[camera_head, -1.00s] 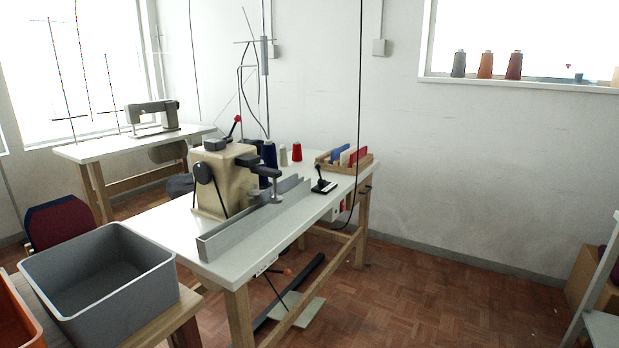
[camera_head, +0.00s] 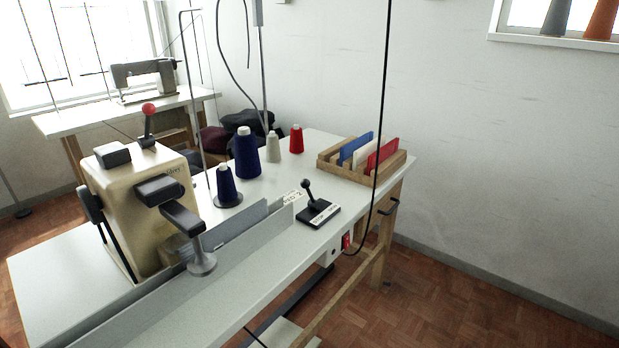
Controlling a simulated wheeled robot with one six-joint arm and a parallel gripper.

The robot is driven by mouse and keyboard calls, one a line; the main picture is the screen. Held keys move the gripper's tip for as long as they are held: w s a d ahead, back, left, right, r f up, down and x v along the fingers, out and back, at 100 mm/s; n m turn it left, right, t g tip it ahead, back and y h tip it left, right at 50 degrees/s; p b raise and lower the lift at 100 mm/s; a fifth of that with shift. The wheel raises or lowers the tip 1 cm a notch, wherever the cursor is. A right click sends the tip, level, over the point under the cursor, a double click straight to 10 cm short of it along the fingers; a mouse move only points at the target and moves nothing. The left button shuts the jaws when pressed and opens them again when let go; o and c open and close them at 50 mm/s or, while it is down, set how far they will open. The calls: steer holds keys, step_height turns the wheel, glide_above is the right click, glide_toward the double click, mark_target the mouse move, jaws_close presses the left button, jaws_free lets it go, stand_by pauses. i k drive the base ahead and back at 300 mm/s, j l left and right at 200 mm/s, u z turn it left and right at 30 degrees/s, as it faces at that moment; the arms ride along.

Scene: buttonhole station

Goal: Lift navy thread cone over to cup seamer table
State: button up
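A large navy thread cone (camera_head: 247,160) stands upright on the white table (camera_head: 290,240), behind the beige sewing machine (camera_head: 140,200). A smaller navy cone (camera_head: 226,186) stands nearer, on a dark round base beside a thin metal rod. A grey-white cone (camera_head: 273,148) and a red cone (camera_head: 296,140) stand to the right of the large navy cone. Another white table (camera_head: 80,122) with a grey sewing machine (camera_head: 146,80) stands at the back left, under the window. I cannot tell which table is the cup seamer's. My gripper is not in view.
A wooden rack (camera_head: 345,172) with blue, white and red cards stands at the table's far right corner. A black lever switch (camera_head: 318,208) sits near the front edge. A grey metal fence (camera_head: 240,250) runs along the table. A black cable hangs in front. Floor is clear at right.

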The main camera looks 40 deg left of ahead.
mark_target(227, 192)
steer(key=i+j+u, duration=0.1)
steer(key=i+u, duration=0.85)
steer(key=k+u, duration=0.1)
steer(key=u, duration=0.95)
